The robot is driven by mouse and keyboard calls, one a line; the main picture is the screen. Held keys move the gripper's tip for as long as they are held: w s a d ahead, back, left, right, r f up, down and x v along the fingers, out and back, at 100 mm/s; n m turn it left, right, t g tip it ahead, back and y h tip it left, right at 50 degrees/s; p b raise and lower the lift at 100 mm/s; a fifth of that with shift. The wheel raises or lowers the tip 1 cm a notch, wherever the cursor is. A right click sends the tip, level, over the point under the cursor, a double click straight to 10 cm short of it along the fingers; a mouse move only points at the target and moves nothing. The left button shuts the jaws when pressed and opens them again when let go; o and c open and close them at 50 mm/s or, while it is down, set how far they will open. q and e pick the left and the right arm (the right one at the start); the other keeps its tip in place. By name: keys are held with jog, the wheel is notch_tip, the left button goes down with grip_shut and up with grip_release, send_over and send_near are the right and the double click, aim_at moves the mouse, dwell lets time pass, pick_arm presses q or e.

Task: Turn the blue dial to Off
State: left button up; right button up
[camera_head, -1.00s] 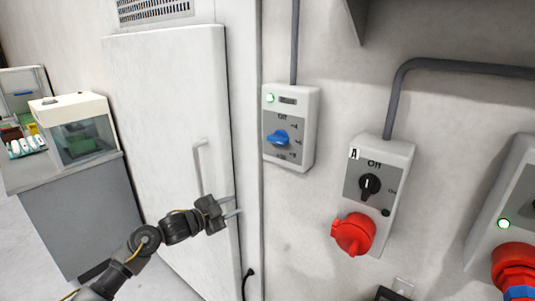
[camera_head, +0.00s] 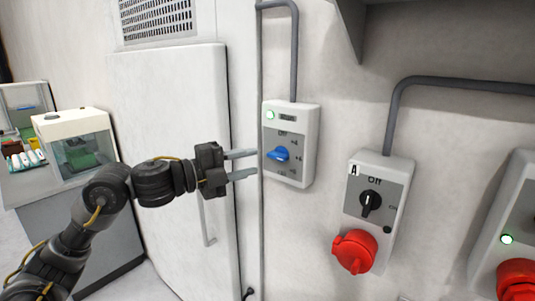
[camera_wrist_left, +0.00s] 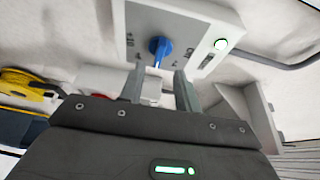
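The blue dial (camera_head: 278,154) sits on a white wall box (camera_head: 311,147) with a grey face, a lit green lamp and a small display. "Off" is printed above the dial, with further marks to its right and below. My left gripper (camera_head: 256,164) is open and empty just left of the box, its two fingers pointing at the dial, apart from it. In the left wrist view the blue dial (camera_wrist_left: 160,47) shows beyond and between the open fingertips (camera_wrist_left: 158,75). My right gripper is not in view.
A second box (camera_head: 392,208) marked A has a black dial and a red plug (camera_head: 354,252), right of and below the blue dial's box. A third box (camera_head: 512,201) is at the right edge. A white door (camera_head: 170,110) stands behind my left arm.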

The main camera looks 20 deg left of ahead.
aim_at(273, 157)
pick_arm(q)
jog(key=p+x, duration=0.1)
jog(key=x, duration=0.5)
jog(key=shift+f, duration=0.1)
jog(key=shift+c, duration=0.2)
grip_shut()
